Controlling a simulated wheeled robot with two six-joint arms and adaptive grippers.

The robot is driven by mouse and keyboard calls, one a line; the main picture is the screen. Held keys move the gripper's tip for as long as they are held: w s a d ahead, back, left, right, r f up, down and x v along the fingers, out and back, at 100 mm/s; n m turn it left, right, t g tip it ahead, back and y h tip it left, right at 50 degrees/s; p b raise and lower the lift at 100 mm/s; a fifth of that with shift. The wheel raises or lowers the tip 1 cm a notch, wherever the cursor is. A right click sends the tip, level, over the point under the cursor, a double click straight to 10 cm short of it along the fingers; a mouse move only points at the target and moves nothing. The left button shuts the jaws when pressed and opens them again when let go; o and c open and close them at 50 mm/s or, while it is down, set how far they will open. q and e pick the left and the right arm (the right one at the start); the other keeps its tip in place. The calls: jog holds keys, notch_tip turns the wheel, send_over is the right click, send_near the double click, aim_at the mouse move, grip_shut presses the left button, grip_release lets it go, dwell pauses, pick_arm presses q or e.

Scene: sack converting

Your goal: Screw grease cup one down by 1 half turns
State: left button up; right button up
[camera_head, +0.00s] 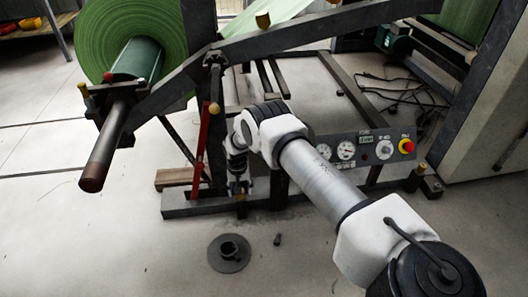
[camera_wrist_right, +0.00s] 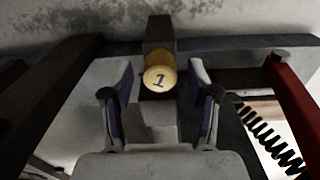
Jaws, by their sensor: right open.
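Grease cup one (camera_wrist_right: 160,78) is a round yellow cap marked "1", seen end-on in the right wrist view, in front of a dark square block. My right gripper (camera_wrist_right: 161,90) is open, with one purple-lined finger on each side of the cup and a visible gap at both sides. I cannot tell how deep the cup sits between the fingers. In the head view my right gripper (camera_head: 240,186) points down by the stand's low base beam, and I cannot make out the cup there. My left gripper is not in view.
A green roll (camera_head: 128,35) on a shaft stands at the upper left. A red lever (camera_head: 202,145) rises just left of my right gripper. A control panel (camera_head: 365,147) stands at the right of the frame. A dark flanged disc (camera_head: 229,253) lies on the open floor in front.

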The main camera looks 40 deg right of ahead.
jog(key=n, duration=0.5)
jog(key=shift+n+b, duration=0.3)
jog(key=shift+n, duration=0.1)
jog(key=n, duration=0.5)
jog(key=shift+f+b, duration=0.1)
jog(key=shift+b, duration=0.2)
jog(key=n, duration=0.7)
jog(key=shift+n+b, duration=0.3)
jog(key=shift+b, duration=0.1)
jog(key=n, duration=0.5)
notch_tip(320, 180, up, 9)
jog(key=p, duration=0.4)
jog(key=shift+s+f, duration=0.1)
jog(key=shift+f, duration=0.1)
jog(key=s+a+f+m, duration=0.6)
jog(key=s+a+f, duration=0.2)
jog(key=s, duration=0.4)
jog(key=s+a+m, duration=0.2)
jog(key=s+m, duration=0.1)
jog(key=s, duration=0.5)
jog(key=s+a+m, duration=0.2)
jog(key=s+m, duration=0.2)
jog(key=s, duration=0.4)
jog(key=shift+a, duration=0.4)
jog(key=shift+s, duration=0.1)
